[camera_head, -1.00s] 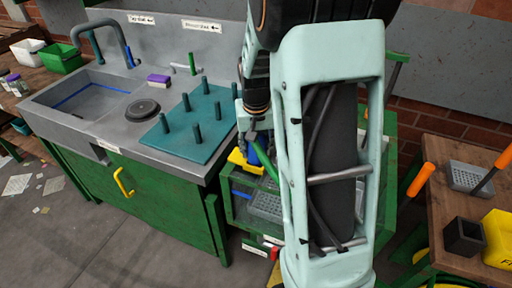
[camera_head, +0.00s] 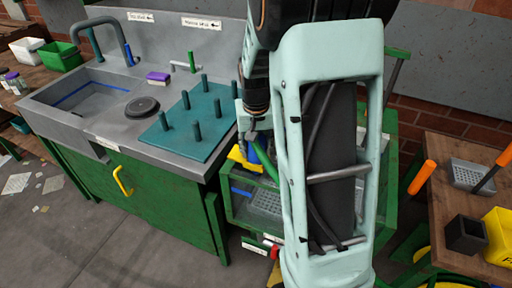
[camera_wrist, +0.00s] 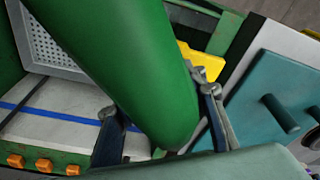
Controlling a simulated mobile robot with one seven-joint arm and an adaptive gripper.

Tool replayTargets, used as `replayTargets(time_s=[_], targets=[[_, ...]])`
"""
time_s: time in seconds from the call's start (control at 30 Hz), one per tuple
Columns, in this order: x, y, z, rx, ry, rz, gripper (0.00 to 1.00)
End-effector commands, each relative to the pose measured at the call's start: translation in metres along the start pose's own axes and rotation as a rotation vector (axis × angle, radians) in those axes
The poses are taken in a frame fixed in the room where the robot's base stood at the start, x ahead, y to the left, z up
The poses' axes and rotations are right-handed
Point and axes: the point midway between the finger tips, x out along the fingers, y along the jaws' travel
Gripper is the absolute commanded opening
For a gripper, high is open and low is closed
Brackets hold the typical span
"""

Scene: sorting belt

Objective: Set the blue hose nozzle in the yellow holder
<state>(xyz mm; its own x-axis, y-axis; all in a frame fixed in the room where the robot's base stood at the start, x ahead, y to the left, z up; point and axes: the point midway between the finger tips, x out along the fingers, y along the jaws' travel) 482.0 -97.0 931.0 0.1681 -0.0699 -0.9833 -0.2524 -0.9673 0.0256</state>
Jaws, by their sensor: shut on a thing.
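The blue hose nozzle (camera_head: 255,155) shows as a small blue patch under my gripper (camera_head: 257,137) in the head view. A green hose (camera_head: 267,160) runs beside it. The yellow holder (camera_head: 240,158) is just left of the nozzle; I cannot tell if they touch. In the wrist view my gripper's fingers (camera_wrist: 163,105) stand on both sides of the thick green hose (camera_wrist: 135,65), which hides most of the nozzle. My gripper is shut on the nozzle. The yellow holder (camera_wrist: 202,62) shows behind the hose, close to the right finger.
A green-framed bin (camera_head: 235,205) with a grey perforated tray (camera_head: 268,202) lies below my gripper. A teal peg board (camera_head: 185,140) with several pegs is on the sink counter to the left. A wooden table (camera_head: 440,205) with a yellow box (camera_head: 498,240) is at right.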

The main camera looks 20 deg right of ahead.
Motion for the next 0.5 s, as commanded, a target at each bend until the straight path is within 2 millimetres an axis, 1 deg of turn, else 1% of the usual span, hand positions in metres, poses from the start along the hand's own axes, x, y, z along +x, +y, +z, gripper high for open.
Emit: replayTargets(time_s=[0.17, 0.2, 0.37, 0.5], targets=[[0.0003, 0.0000, -0.0001, 0.000, 0.000, 0.000, 0.07], [0.0002, 0.0000, -0.0001, 0.000, 0.000, 0.000, 0.43], [0.0003, 0.0000, 0.0000, 0.000, 0.000, 0.000, 0.60], [0.0003, 0.0000, 0.0001, 0.000, 0.000, 0.000, 0.60]])
